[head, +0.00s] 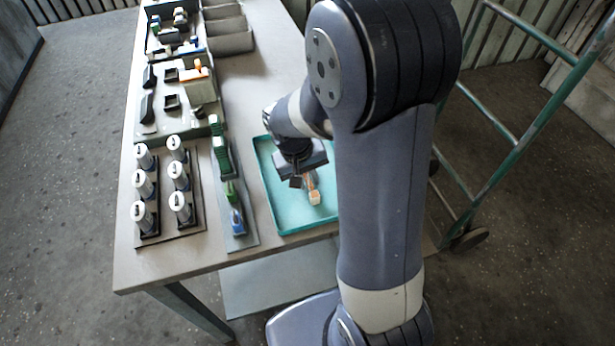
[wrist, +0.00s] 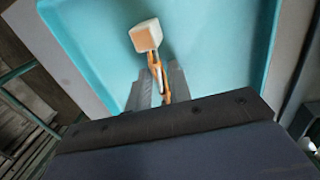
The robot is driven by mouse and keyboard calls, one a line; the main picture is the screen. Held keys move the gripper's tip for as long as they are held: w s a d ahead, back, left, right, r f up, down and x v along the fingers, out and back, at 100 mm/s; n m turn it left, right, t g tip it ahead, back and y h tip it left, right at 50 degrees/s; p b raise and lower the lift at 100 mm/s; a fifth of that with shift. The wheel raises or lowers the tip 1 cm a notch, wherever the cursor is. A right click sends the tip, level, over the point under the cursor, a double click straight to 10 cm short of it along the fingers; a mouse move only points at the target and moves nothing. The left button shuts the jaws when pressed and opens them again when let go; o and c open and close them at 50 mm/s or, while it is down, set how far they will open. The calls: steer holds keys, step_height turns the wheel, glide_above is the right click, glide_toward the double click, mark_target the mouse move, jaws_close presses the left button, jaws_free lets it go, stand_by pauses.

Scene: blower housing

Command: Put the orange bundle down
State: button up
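The orange bundle (head: 312,187) has a pale cream block at its end and thin orange strands behind it. It is over the teal tray (head: 286,218), in the tray's right part. In the wrist view the bundle (wrist: 147,38) runs back from its pale end into my gripper (wrist: 156,86), with the strands between the two grey fingers. My gripper looks shut on the strands. In the head view my gripper (head: 306,182) is low over the tray, partly hidden by its own body. I cannot tell whether the bundle touches the tray floor.
Left of the tray is a narrow board (head: 240,238) with green and blue parts, then a rack of several white-topped cylinders (head: 160,238). Grey bins (head: 230,42) stand at the back. A green-railed cart (head: 515,155) stands right of the table. The tray's front left is bare.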

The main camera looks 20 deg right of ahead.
mark_target(307, 180)
steer(key=shift+o, duration=1.3)
steer(key=shift+r, duration=0.15)
steer(key=v, duration=1.2)
steer(key=x, duration=1.2)
steer(key=shift+f, duration=0.25)
steer(key=shift+d+v, duration=0.2)
steer(key=shift+v, duration=0.85)
steer(key=shift+d+v, duration=0.25)
steer(key=shift+v, duration=0.8)
